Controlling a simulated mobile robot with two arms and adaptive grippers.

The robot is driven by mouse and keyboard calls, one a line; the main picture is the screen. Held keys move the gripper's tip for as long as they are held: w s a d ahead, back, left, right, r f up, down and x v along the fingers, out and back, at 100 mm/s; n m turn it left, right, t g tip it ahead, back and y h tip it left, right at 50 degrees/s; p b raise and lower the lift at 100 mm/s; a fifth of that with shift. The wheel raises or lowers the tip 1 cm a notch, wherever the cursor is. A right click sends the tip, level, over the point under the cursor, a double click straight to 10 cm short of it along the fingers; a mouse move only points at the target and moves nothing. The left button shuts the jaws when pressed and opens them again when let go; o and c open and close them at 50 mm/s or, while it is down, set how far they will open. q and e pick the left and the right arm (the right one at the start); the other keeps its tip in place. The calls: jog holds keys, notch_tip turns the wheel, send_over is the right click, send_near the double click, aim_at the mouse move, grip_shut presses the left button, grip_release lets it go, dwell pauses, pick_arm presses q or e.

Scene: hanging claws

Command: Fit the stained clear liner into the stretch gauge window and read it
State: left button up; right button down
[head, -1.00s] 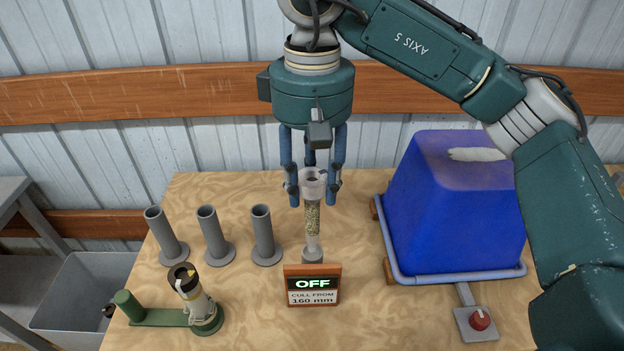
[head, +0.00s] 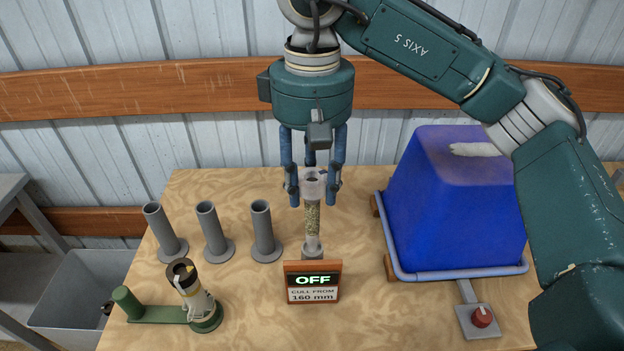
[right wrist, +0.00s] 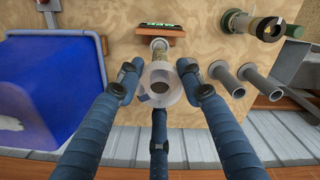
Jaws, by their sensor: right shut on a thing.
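The clear liner (head: 313,215) is upright, with green-brown staining along its length. My right gripper (head: 312,187) is shut on its wide upper rim from above; the fingers also show around it in the right wrist view (right wrist: 160,85). The liner's lower end is at a grey socket (head: 312,245) behind the gauge display (head: 312,281); I cannot tell how deep it sits. The display reads OFF, with CULL FROM 160 mm below. The left gripper is not in view.
Three empty grey tube stands (head: 213,232) are in a row at left. A green fixture (head: 160,313) holds a dark-topped shell. A blue cover (head: 455,205) stands in a pipe frame at right, with a red knob box (head: 480,321) in front. A grey bin (head: 80,290) stands beyond the table's left edge.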

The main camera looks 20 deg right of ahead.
aim_at(312, 249)
jog(key=shift+f+b, duration=5.75)
jog(key=shift+f, duration=1.1)
jog(key=c, duration=1)
grip_release()
jog(key=shift+r, duration=0.1)
jog(key=shift+c, duration=0.2)
